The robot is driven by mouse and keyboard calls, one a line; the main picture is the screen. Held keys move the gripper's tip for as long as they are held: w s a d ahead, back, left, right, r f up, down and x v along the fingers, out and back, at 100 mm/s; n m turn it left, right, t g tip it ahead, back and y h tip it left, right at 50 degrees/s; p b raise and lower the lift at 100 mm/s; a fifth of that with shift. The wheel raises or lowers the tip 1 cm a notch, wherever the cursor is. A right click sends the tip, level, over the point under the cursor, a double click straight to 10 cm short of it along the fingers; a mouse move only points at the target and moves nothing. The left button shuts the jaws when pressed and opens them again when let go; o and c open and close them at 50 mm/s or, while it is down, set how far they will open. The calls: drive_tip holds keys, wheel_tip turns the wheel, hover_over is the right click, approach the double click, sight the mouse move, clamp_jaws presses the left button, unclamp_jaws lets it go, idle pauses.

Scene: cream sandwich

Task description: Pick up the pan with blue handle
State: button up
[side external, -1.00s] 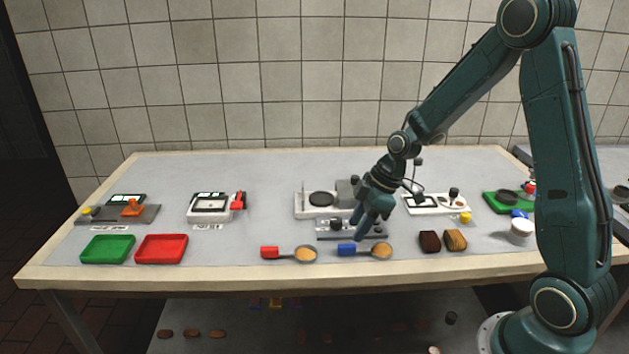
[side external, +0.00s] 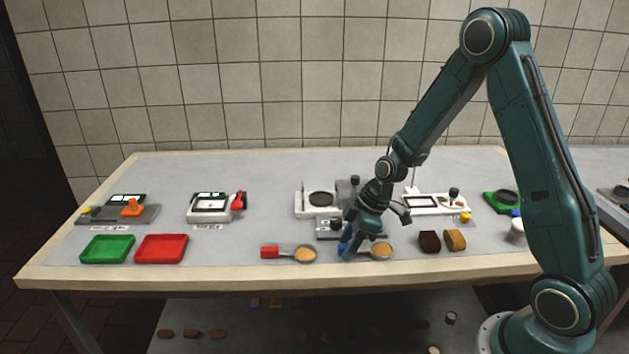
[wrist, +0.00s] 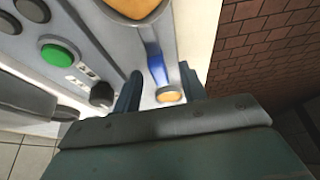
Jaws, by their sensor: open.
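The pan with blue handle lies on the table near its front edge. In the side external view its round bowl (side external: 380,251) holds tan contents, and its blue handle (side external: 344,250) points left, partly hidden by my gripper (side external: 350,243). In the wrist view the blue handle (wrist: 155,62) shows between the two fingers of my gripper (wrist: 160,84), which are apart, one on each side. The bowl's tan contents (wrist: 135,6) are cut off at the top. My gripper is open and low over the handle; I cannot tell whether it touches.
A pan with red handle (side external: 305,254) lies close by on the left. Brown and tan blocks (side external: 455,239) stand on the right. A white machine (side external: 318,211) is behind. Red (side external: 161,261) and green (side external: 107,261) trays sit at left. Front table is clear between the red tray and red-handled pan.

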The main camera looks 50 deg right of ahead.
drive_tip(key=shift+w+a+f, duration=0.1)
drive_tip(key=shift+w+f, duration=0.05)
drive_tip(key=shift+f, duration=0.2)
idle(0.3)
clamp_jaws()
